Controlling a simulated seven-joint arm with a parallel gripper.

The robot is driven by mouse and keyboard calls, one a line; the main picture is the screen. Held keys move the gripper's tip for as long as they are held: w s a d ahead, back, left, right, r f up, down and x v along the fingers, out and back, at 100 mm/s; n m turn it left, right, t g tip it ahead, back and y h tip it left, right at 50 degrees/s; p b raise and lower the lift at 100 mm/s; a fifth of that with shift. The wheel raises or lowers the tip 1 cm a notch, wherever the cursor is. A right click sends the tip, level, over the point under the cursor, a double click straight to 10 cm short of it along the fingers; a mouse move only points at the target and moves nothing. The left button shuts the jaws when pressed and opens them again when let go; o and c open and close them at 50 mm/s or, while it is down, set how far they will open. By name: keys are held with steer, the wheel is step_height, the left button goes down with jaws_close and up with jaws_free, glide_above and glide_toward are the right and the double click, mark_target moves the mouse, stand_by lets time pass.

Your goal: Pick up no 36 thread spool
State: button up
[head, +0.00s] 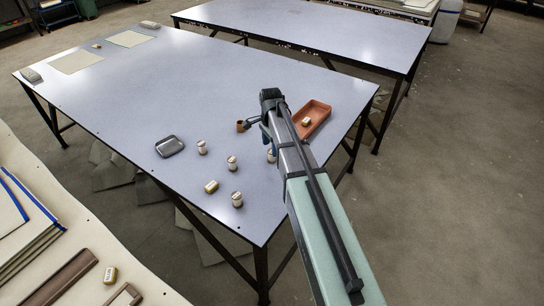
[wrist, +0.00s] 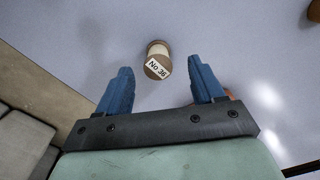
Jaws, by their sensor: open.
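The No 36 thread spool (wrist: 155,62) shows in the wrist view, with brown ends, a pale middle and a white label reading "No 36". It lies just ahead of and between my fingertips, apart from both. My gripper (wrist: 160,68) has its two blue fingers spread, with nothing held. In the head view my gripper (head: 257,130) is over the right part of the front table, partly hidden by my arm. Several pale spools lie there, among them one spool (head: 202,147) and another spool (head: 232,162); their labels are too small to read.
A small brown cylinder (head: 241,126) stands beside my gripper. A terracotta tray (head: 318,109) with a small item inside lies right of my arm. A dark-rimmed grey dish (head: 169,146) lies left of the spools. The table (head: 190,80) is clear across its middle.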

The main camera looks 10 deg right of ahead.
steer(key=shift+s+f, duration=0.15)
steer(key=shift+f, duration=2.1)
steer(key=shift+c, duration=0.3)
steer(key=c, duration=1)
steer(key=shift+r, duration=0.1)
steer(key=shift+c, duration=0.2)
